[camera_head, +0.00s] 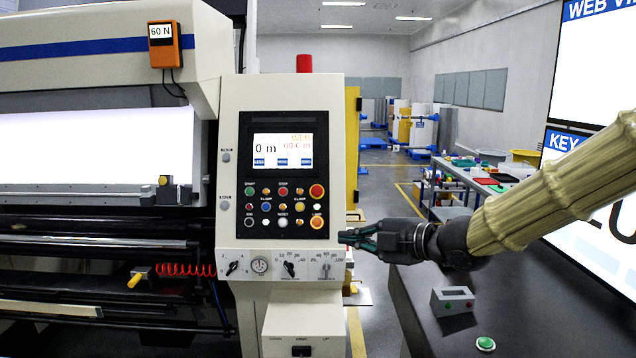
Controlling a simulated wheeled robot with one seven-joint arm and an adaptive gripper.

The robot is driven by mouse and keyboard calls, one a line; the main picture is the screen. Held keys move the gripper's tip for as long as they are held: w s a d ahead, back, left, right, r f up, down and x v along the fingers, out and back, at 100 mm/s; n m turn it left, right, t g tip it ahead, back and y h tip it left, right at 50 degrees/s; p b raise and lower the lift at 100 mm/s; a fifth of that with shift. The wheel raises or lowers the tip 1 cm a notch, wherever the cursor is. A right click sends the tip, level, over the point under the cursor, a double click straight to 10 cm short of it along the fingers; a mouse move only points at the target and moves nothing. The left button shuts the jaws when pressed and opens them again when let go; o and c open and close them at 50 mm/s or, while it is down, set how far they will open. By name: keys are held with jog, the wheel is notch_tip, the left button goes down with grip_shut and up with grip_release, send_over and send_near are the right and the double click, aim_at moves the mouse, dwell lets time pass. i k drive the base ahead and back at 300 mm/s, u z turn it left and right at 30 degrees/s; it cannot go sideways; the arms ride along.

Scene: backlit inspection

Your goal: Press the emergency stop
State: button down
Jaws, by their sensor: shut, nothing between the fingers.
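A cream machine console (229,200) stands in the middle with a black control panel. Several coloured buttons sit below its display (282,150). I cannot tell the depth gap between tips and panel.
Bright screens (598,70) stand at right.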

aim_at(317, 191)
jog(key=i, duration=1.1)
